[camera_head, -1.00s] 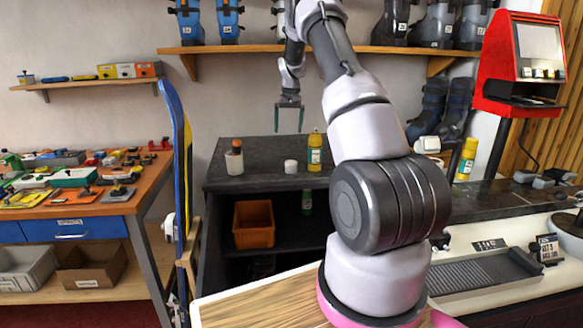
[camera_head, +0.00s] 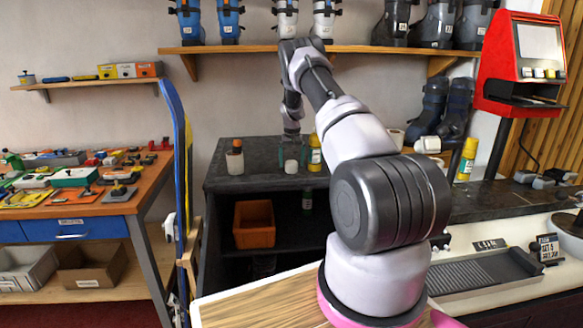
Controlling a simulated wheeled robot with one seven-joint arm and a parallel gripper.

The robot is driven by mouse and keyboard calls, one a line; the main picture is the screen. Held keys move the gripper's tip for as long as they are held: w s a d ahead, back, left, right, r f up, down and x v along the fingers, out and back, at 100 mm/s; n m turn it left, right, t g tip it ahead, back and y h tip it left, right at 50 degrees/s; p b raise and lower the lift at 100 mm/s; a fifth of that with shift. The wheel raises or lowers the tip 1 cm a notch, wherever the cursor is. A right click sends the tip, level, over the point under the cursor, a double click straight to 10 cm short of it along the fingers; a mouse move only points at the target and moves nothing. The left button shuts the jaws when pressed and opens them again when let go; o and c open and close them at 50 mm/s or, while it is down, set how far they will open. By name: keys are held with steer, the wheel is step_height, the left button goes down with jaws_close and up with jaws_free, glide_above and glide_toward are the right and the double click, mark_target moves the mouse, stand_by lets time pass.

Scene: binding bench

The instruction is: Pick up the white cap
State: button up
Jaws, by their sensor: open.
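The white cap (camera_head: 291,167) is a small white cylinder on the dark bench top (camera_head: 225,184). My gripper (camera_head: 292,158) points down over it, open. The teal fingers appear on the left and right of the cap, with a narrow gap on each side. I cannot tell from this view how exactly they line up in depth.
A white bottle with an orange-brown top (camera_head: 235,158) stands to the left. An orange bin (camera_head: 254,224) sits on the shelf below.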

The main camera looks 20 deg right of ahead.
step_height(320, 180, down, 2)
steer(key=shift+w, duration=0.15)
steer(key=c, duration=1.4)
steer(key=shift+r, duration=0.15)
